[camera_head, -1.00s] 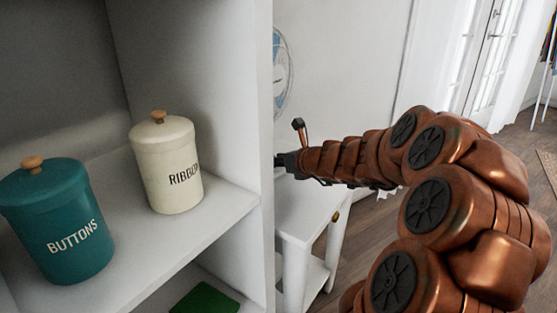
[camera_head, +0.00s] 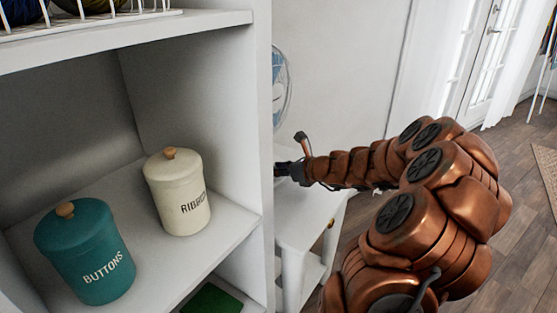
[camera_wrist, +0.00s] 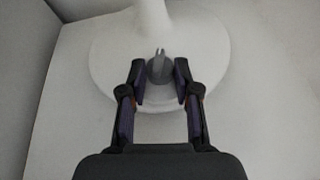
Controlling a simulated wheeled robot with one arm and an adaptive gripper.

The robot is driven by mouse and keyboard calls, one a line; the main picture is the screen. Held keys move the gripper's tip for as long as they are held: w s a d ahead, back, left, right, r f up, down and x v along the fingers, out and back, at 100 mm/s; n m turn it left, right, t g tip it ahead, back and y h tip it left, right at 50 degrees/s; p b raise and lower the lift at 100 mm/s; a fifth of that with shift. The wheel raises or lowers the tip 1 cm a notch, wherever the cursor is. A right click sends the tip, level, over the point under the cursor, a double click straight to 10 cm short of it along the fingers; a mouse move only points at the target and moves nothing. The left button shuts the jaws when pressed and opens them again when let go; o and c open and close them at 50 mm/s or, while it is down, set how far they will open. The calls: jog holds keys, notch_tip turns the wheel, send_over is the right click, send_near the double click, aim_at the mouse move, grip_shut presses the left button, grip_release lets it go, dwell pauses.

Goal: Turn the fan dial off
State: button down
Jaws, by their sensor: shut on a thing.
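The white fan stands on a small white side table (camera_head: 312,215). In the head view part of the fan's round head (camera_head: 281,85) shows past the cabinet's edge. In the wrist view the fan's round base (camera_wrist: 108,55) is close below, with the small grey dial (camera_wrist: 159,66) at its front and a raised ridge on it. My gripper (camera_wrist: 160,80) is shut on the dial, one finger on each side. In the head view the cabinet side hides the dial and my fingertips.
The white cabinet's upright side (camera_head: 264,120) stands close left of my gripper. Its shelf holds a teal buttons jar (camera_head: 85,255) and a cream ribbon jar (camera_head: 177,195). A wire basket (camera_head: 90,12) sits on the shelf above. Open floor (camera_head: 515,215) lies at the right.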

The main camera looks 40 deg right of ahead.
jog(key=shift+r+p, duration=0.2)
jog(key=shift+p, duration=0.4)
jog(key=shift+f+n+y, duration=0.2)
jog(key=shift+n+y, duration=0.1)
jog(key=c, duration=0.8)
grip_release()
jog(key=shift+v, duration=6.05)
jog(key=shift+w, duration=0.1)
